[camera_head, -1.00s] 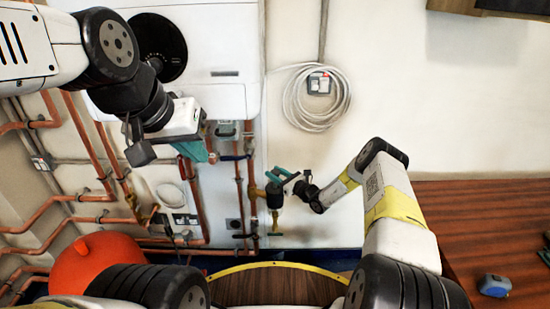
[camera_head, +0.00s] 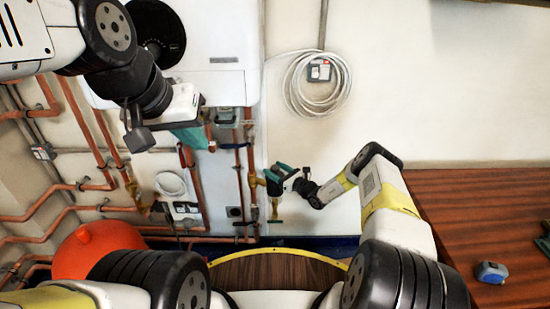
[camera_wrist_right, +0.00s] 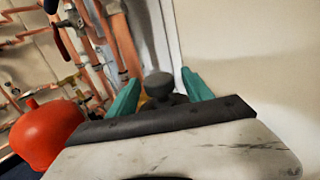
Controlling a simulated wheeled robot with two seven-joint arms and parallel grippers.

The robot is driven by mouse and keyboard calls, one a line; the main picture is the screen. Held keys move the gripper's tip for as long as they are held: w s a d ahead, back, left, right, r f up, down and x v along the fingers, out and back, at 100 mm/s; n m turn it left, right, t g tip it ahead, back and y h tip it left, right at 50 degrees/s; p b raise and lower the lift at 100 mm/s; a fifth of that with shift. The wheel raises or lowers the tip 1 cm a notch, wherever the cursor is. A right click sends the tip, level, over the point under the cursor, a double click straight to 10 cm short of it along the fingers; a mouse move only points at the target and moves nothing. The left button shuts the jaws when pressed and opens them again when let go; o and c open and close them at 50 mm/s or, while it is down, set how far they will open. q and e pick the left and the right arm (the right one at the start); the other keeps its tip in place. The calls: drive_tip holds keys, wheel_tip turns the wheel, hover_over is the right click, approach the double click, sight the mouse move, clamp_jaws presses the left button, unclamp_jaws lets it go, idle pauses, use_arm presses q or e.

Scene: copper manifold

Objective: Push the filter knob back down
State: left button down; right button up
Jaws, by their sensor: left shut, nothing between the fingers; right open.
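The dark grey filter knob (camera_wrist_right: 158,84) shows in the right wrist view, between the two teal fingers of my right gripper (camera_wrist_right: 161,92). The fingers are open, with a gap visible on each side of the knob. In the head view my right gripper (camera_head: 278,178) is at the vertical copper and brass pipe, over the filter, and hides most of it. My left gripper (camera_head: 190,134) is shut and empty in front of the pipes below the white boiler, away from the filter.
Copper pipes (camera_head: 104,145) run along the left wall beneath the white boiler (camera_head: 222,30). A red vessel (camera_head: 85,250) stands at lower left. A coiled grey cable (camera_head: 298,88) hangs on the wall. A wooden bench (camera_head: 455,215) with a blue tape measure (camera_head: 491,272) is at right.

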drive_tip(key=v, duration=0.7)
drive_tip(key=shift+s+d, duration=0.3)
drive_tip(key=shift+r, duration=0.1)
drive_tip(key=s+a+r+n+g, duration=0.2)
drive_tip(key=s+r+n+g, duration=0.3)
drive_tip(key=r, duration=0.5)
drive_tip(key=s+a+r+n+g+h, duration=0.1)
drive_tip(key=s+r+n+g, duration=0.25)
drive_tip(key=r+n, duration=0.55)
drive_tip(key=s+a+r+n+g, duration=0.2)
drive_tip(key=s+r+n+g, duration=0.3)
drive_tip(key=r, duration=0.7)
drive_tip(key=s+d+r+n+t+h, duration=0.2)
drive_tip(key=s+d+r+n+h, duration=0.1)
drive_tip(key=s, duration=0.6)
drive_tip(key=s+d+r+n+t+h, duration=0.2)
drive_tip(key=s+d+r, duration=0.4)
drive_tip(key=s, duration=0.3)
drive_tip(key=s+d+r+n+t+h, duration=0.3)
drive_tip(key=s+d+r+h, duration=0.1)
drive_tip(key=s, duration=0.5)
drive_tip(key=shift+s+d+r+n+h, duration=0.2)
drive_tip(key=shift+r+n+h, duration=0.1)
drive_tip(key=shift+r, duration=0.45)
